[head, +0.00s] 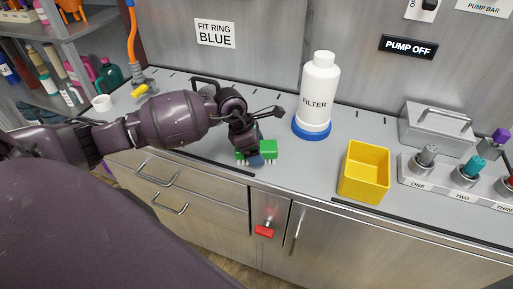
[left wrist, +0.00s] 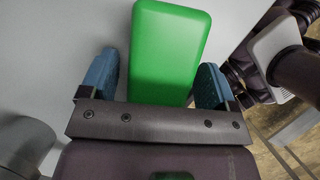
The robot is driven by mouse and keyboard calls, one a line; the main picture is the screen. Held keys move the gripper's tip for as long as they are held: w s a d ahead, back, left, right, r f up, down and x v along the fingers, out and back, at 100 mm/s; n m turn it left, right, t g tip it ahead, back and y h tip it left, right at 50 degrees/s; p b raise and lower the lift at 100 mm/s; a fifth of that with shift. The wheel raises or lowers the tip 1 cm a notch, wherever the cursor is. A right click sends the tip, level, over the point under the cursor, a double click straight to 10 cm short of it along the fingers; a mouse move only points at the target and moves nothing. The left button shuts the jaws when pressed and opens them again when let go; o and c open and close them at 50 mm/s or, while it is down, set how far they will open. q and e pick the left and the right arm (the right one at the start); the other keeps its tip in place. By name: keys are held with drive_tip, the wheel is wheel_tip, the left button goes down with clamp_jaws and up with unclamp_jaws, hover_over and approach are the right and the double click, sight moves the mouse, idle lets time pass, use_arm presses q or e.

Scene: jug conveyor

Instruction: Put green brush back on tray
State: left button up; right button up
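The green brush (head: 269,149), a green block with pale bristles underneath, is on the grey counter near its front edge. In the left wrist view the brush (left wrist: 168,50) lies between the two blue fingers. My left gripper (head: 256,158) is low over the brush, with one blue finger in front of it. In the left wrist view the gripper (left wrist: 153,85) is open around the brush, with a visible gap on the left side. On the right side I cannot tell whether finger and brush touch. No tray is clearly visible.
A white filter bottle (head: 317,95) in a blue ring stands behind right of the brush. A yellow open bin (head: 365,173), a grey toolbox (head: 437,128) and a labelled socket rack (head: 455,185) are further right. A black handle (head: 207,81) shows behind my arm.

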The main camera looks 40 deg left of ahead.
use_arm(q)
drive_tip(key=v, duration=1.2)
drive_tip(key=shift+r, duration=0.2)
